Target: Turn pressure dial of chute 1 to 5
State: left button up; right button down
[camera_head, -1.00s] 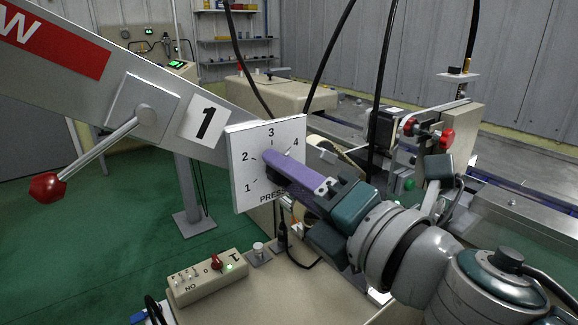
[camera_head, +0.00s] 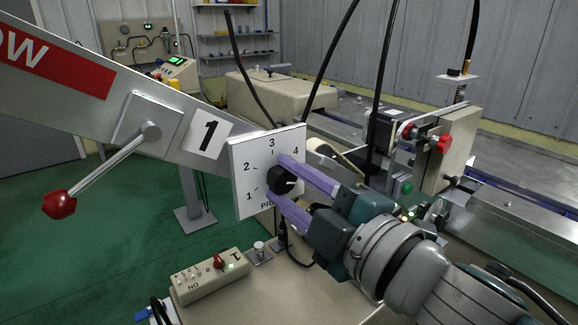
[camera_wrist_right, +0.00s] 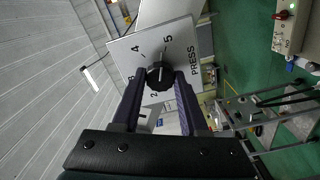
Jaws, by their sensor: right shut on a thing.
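The white pressure dial plate (camera_head: 240,178) stands on the side of chute 1, beside the "1" label (camera_head: 208,137). Its black knob (camera_head: 281,180) has a white pointer mark on its right side in the head view. In the right wrist view the mark on the knob (camera_wrist_right: 158,73) points roughly toward the "5". In the head view the "5" is hidden behind my upper finger. My right gripper (camera_head: 277,178) is shut on the knob, with one purple finger above and one below. It also shows in the right wrist view (camera_wrist_right: 160,82). My left gripper is not in view.
A lever with a red knob (camera_head: 60,204) hangs from the chute, left of the dial. A beige switch box (camera_head: 208,277) stands on the table below. Black cables hang behind the dial. A machine with a red knob (camera_head: 443,143) stands to the right.

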jog(key=shift+m, duration=0.6)
jog(key=shift+c, duration=2.2)
grip_release()
jog(key=v, duration=1)
